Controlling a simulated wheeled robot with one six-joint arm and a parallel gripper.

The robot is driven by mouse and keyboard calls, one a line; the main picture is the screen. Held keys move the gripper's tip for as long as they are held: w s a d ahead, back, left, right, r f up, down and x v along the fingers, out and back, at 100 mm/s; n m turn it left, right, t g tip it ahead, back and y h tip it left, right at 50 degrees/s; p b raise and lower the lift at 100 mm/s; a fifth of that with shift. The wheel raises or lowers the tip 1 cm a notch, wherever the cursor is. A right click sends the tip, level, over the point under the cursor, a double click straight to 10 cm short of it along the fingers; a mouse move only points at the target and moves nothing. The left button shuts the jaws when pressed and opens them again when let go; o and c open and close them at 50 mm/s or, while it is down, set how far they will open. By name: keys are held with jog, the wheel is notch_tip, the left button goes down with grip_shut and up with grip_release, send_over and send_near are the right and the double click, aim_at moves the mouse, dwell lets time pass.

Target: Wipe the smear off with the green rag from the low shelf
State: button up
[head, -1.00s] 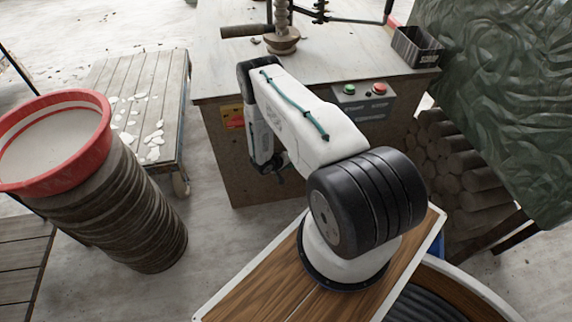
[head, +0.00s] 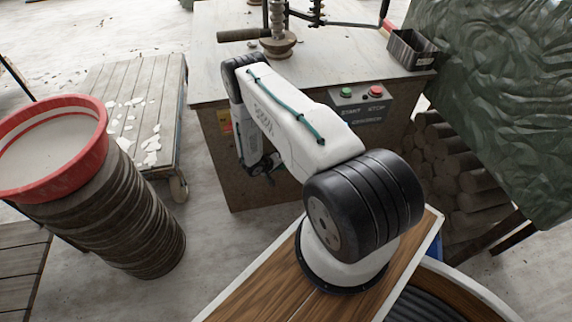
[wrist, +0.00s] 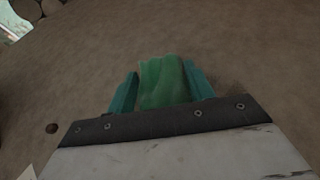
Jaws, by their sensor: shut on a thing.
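The green rag (wrist: 163,82) is a soft, creased bundle between the two teal fingers of my gripper (wrist: 160,70) in the wrist view. The fingers are shut on it, one at each side. Behind the rag is a plain brown surface. In the head view my gripper (head: 262,165) is small and dark, low in front of the workbench's (head: 265,170) brown front panel; the rag cannot be made out there. I cannot make out the smear or the low shelf in either view.
A control box (head: 361,105) with green and red buttons is on the bench front. A slatted cart (head: 105,85) with white scraps stands left. A red-rimmed tub (head: 100,115) tops a tall stack. Logs (head: 470,180) and a green tarp (head: 490,90) are at right.

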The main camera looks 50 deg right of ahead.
jog(key=shift+w+a, duration=3.95)
jog(key=shift+a, duration=1.6)
jog(key=shift+s+d+r, duration=0.4)
jog(key=shift+s+d, duration=0.55)
jog(key=shift+d, duration=0.45)
jog(key=shift+s+d+r, duration=0.35)
jog(key=shift+s+d, duration=0.65)
jog(key=shift+d, duration=0.45)
jog(key=shift+s+d+r, duration=0.4)
jog(key=shift+s+d, duration=0.55)
jog(key=shift+d, duration=0.45)
jog(key=shift+s+d, duration=0.65)
jog(key=shift+d, duration=0.2)
jog(key=shift+s+d, duration=0.6)
jog(key=shift+d, duration=0.2)
jog(key=shift+s+d, duration=0.3)
jog(key=shift+d, duration=0.25)
jog(key=shift+s+d, duration=0.3)
jog(key=shift+d, duration=0.25)
jog(key=s+a, duration=0.3)
jog(key=s, duration=0.2)
jog(key=shift+a, duration=0.2)
